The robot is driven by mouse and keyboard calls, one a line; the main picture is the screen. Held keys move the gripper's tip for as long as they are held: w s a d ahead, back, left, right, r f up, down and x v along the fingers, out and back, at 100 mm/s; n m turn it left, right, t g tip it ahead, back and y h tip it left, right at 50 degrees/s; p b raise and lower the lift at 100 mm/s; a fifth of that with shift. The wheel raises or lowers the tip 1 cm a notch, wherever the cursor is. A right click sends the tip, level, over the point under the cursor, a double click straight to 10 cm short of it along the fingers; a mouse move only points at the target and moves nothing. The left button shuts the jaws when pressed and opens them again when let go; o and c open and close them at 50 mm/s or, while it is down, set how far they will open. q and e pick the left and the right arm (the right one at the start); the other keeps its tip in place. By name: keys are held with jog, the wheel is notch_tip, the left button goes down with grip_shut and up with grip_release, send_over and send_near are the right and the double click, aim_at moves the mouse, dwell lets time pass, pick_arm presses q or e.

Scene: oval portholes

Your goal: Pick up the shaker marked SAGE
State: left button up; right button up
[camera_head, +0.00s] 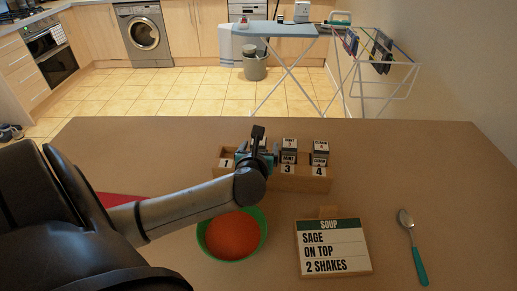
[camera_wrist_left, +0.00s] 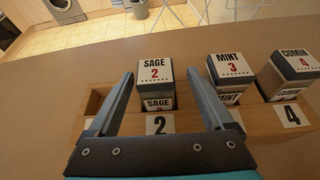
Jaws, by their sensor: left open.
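The SAGE shaker (camera_wrist_left: 155,75), with a white top marked SAGE 2 and a dark upper body, stands upright in the slot numbered 2 of a wooden rack (camera_wrist_left: 192,124). The rack also shows in the head view (camera_head: 290,184). My left gripper (camera_wrist_left: 160,78) is open and empty. In the wrist view its fingers lie on either side of the SAGE shaker, with a wider gap on the right. In the head view the left gripper (camera_head: 256,155) is over the rack and mostly hides this shaker. My right gripper is not in view.
The MINT shaker (camera_wrist_left: 231,73) and CUMIN shaker (camera_wrist_left: 293,72) stand to the right in slots 3 and 4. The leftmost slot looks empty. A green bowl of orange soup (camera_head: 232,235), a recipe card (camera_head: 334,249) and a spoon (camera_head: 412,245) lie nearer on the table.

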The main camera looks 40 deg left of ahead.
aim_at(260, 142)
pick_arm(q)
jog(key=b+x, duration=0.1)
jog(key=x, duration=0.3)
jog(key=shift+a+f+b, duration=0.3)
jog(key=shift+f, duration=0.05)
jog(key=shift+w+a+f, duration=0.1)
jog(key=shift+w+a, duration=0.05)
jog(key=shift+w, duration=0.2)
jog(key=shift+c, duration=0.6)
grip_shut()
